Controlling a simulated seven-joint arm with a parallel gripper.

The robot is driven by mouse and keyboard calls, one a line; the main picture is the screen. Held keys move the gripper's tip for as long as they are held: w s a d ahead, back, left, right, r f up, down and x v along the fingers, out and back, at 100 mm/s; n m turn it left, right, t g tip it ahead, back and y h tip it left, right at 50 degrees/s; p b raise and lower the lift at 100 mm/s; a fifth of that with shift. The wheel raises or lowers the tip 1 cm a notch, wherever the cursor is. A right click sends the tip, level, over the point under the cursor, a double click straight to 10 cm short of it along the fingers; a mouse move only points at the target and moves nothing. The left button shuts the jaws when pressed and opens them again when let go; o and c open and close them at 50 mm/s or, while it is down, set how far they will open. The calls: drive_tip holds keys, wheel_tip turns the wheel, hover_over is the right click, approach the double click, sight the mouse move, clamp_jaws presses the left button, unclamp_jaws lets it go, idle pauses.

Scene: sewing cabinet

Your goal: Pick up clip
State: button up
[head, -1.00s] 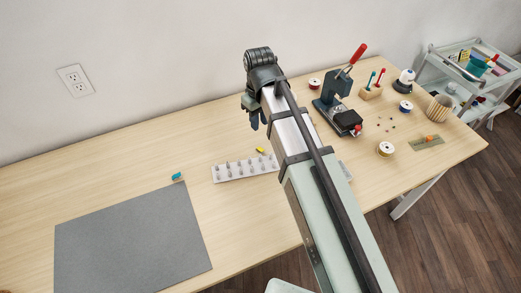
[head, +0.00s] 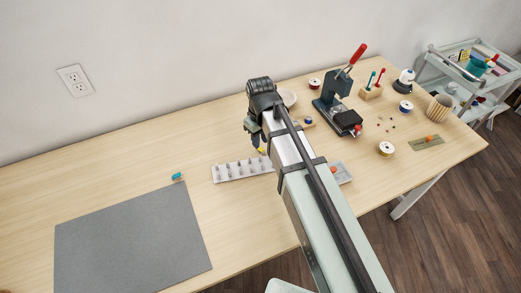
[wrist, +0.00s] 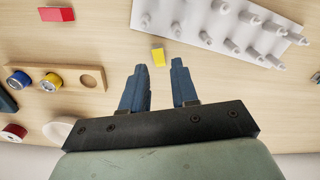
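A small yellow clip (wrist: 158,57) lies on the wooden table beside the white peg rack. In the head view the yellow clip (head: 262,150) shows just past my gripper (head: 254,138), partly hidden by it. In the wrist view my gripper (wrist: 159,67) is open, with its two blue fingers apart. The clip appears in the gap between the fingertips, at about their ends, and neither finger visibly touches it. I cannot tell the height of the fingertips above the table. A teal clip-like piece (head: 177,177) is at the corner of the grey mat.
The white peg rack (wrist: 210,28) is close to the clip. A wooden holder with bobbins (wrist: 58,80) and a red piece (wrist: 57,14) lie left in the wrist view. A press with a red handle (head: 335,90) stands right. The grey mat (head: 130,240) is front left.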

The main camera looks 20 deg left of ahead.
sight(261, 149)
drive_tip(key=shift+d+f, duration=0.1)
drive_tip(key=shift+f, duration=1.9)
clamp_jaws()
